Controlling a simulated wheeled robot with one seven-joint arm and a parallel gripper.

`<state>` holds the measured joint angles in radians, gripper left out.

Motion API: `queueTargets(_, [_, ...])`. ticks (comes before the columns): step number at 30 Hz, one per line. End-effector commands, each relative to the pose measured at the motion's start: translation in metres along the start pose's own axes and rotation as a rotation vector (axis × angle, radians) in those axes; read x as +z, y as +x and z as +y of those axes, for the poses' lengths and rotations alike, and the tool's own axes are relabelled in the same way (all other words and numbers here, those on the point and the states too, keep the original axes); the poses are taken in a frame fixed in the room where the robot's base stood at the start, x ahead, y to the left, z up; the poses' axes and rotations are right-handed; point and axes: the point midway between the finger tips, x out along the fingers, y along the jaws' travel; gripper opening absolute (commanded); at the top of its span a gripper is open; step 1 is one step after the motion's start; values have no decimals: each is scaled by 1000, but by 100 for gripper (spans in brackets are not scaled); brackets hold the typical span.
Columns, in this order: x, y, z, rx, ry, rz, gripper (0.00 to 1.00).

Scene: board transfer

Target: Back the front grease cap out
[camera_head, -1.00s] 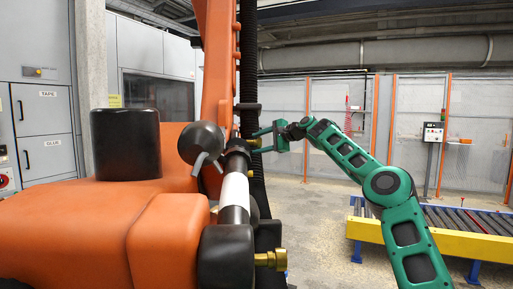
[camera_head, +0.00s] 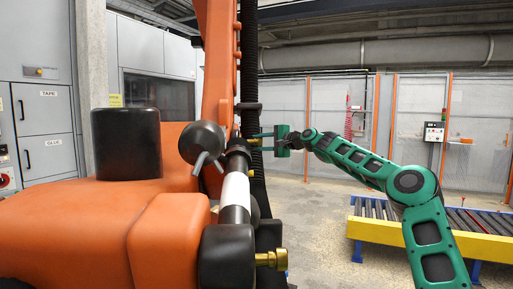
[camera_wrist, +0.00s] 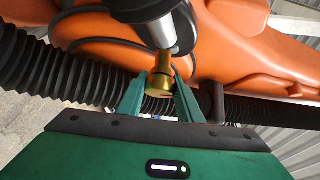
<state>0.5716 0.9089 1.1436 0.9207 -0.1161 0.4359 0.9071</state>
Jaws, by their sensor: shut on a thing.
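A brass grease cap (camera_wrist: 161,72) sits between my fingertips in the wrist view, at the end of a dark and grey cylindrical joint (camera_wrist: 165,30) on the orange machine. My gripper (camera_head: 262,141) reaches in from the right in the head view and is shut on this far cap. The fingers stand on either side of it, and the cap still meets the joint. A second brass grease cap (camera_head: 271,260) sticks out to the right from the nearer black joint (camera_head: 228,258), away from my gripper. The far cap is mostly hidden by the fingers in the head view.
A black corrugated hose (camera_head: 249,60) runs just behind the held cap and crosses the wrist view (camera_wrist: 60,75). The orange machine body (camera_head: 160,235) fills the left. A roller conveyor (camera_head: 440,235) stands at the right. Open floor (camera_head: 325,225) lies between.

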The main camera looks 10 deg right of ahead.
Motion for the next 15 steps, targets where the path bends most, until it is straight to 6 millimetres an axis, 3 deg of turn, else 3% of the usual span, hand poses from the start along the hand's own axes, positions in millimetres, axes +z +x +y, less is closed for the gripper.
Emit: queueTargets(15, [-1,-1,3,-133,-138,-1,10])
